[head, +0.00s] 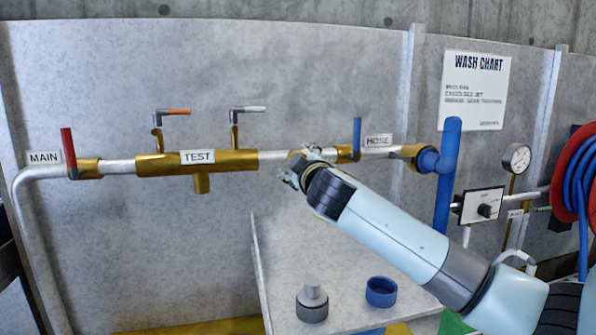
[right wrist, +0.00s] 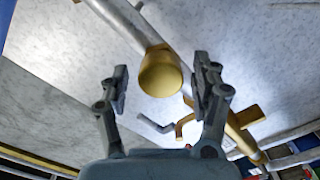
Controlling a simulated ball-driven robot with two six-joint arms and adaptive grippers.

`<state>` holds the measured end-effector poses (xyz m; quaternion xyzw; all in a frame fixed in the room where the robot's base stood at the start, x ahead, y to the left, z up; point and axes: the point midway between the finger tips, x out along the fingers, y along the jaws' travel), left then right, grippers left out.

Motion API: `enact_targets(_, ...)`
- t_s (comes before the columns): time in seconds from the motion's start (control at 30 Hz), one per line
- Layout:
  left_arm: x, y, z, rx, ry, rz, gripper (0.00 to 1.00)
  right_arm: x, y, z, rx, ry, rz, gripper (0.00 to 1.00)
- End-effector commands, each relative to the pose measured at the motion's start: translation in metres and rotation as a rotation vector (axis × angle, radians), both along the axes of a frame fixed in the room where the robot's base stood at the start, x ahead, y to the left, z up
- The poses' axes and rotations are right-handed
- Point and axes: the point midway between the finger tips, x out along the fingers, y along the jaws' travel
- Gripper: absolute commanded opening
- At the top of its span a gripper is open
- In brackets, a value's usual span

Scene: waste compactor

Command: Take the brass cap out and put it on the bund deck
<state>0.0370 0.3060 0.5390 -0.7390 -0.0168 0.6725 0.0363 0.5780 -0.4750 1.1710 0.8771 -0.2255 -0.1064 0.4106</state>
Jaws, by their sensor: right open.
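The brass cap (right wrist: 160,75) shows in the right wrist view as a round brass end on the pipe, between my right gripper's (right wrist: 162,80) two fingers. There is a visible gap on both sides. In the head view my right gripper (head: 297,170) is at the pipe, right of the TEST section, and hides most of the brass part (head: 293,155) there. The right gripper is open and empty. The grey deck (head: 335,245), which seems to be the bund deck, lies below the pipe. My left gripper is not in view.
On the deck stand a grey stepped fitting (head: 312,303) and a blue cap (head: 381,291); bare deck lies behind them. A blue hose elbow (head: 448,165) stands right.

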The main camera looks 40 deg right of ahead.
Motion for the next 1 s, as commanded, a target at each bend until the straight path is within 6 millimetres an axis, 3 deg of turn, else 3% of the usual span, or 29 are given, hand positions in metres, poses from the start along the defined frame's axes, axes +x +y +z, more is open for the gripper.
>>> enact_targets(0.2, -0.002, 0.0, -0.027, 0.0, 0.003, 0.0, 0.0, 0.0, 0.0, -0.004, 0.24, -0.136, 0.002, 0.64)
enact_targets(0.47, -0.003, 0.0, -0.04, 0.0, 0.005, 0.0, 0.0, 0.0, 0.0, -0.002, 0.426, -0.237, 0.002, 0.64)
enact_targets(0.7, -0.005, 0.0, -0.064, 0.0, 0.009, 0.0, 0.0, 0.0, 0.0, -0.003, 0.715, -0.397, 0.001, 0.64)
enact_targets(1.0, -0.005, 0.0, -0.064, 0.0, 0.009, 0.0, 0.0, 0.0, 0.0, 0.001, 0.769, -0.426, 0.0, 0.62)
